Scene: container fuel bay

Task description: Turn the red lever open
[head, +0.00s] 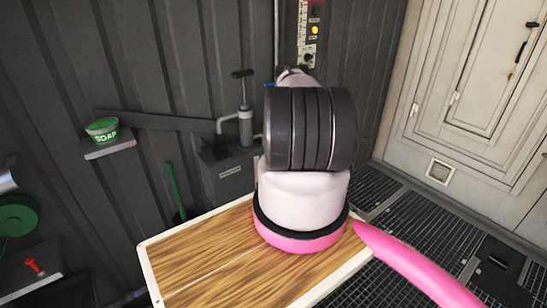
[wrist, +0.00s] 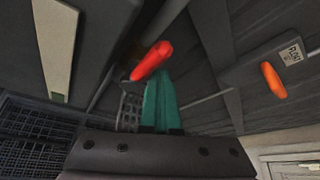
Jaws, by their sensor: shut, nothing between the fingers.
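A red lever handle (wrist: 152,60) shows in the wrist view near the middle, slanting up to the right. My gripper (wrist: 160,76) is shut and empty, its teal fingers pressed together and pointing at the handle. The fingertips are just below the red handle in the picture; I cannot tell whether they touch it. In the head view my own arm fills the middle and hides my gripper and this handle.
An orange handle (wrist: 273,80) sits by a label plate at the right in the wrist view. The head view shows a hand pump (head: 245,125), a soap tub (head: 102,129), a wooden board (head: 205,255), a small red item (head: 34,266) and a pale cabinet (head: 470,80).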

